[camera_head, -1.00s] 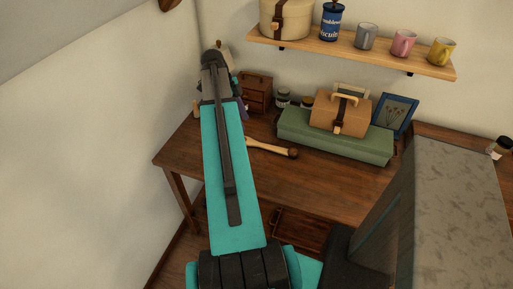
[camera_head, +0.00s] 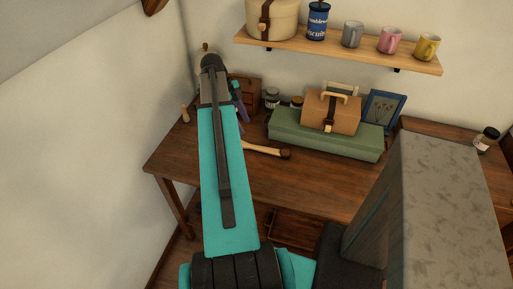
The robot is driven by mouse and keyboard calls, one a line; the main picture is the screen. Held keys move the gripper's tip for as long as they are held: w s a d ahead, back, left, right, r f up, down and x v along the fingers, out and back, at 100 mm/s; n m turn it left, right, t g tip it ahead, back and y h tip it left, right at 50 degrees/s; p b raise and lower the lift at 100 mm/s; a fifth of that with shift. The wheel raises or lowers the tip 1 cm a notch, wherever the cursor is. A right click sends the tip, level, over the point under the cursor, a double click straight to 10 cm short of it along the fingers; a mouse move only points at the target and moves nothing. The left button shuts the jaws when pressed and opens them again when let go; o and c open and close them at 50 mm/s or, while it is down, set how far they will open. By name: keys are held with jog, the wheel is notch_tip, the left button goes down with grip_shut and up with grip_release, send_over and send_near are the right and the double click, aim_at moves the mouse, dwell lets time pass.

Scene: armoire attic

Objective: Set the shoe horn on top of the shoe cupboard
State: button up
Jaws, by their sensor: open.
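I cannot pick out the shoe horn for sure. A light wooden handle with a dark rounded end (camera_head: 268,150) lies on the desk, partly behind my arm; I cannot tell whether it is the shoe horn. My gripper (camera_head: 241,108) is at the far end of my arm, over the back left of the desk, mostly hidden behind the arm. The little of it that shows looks open, and I see nothing held. No piece is clearly the shoe cupboard; a wooden top (camera_head: 437,129) at the right, partly behind a grey block, may be it.
The wooden desk (camera_head: 302,183) carries a green case (camera_head: 325,138), a tan box (camera_head: 330,111), a blue frame (camera_head: 384,109), jars and small drawers (camera_head: 247,91). A shelf (camera_head: 340,53) with mugs hangs above. A jar (camera_head: 487,139) stands right. The desk's front is clear.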

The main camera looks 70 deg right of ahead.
jog(key=p, duration=0.1)
send_near(255, 146)
jog(key=shift+x, duration=1.3)
jog(key=shift+s+a, duration=0.1)
jog(key=shift+p+x, duration=1.05)
jog(key=shift+x, duration=1.5)
grip_shut()
jog(key=shift+r, duration=0.1)
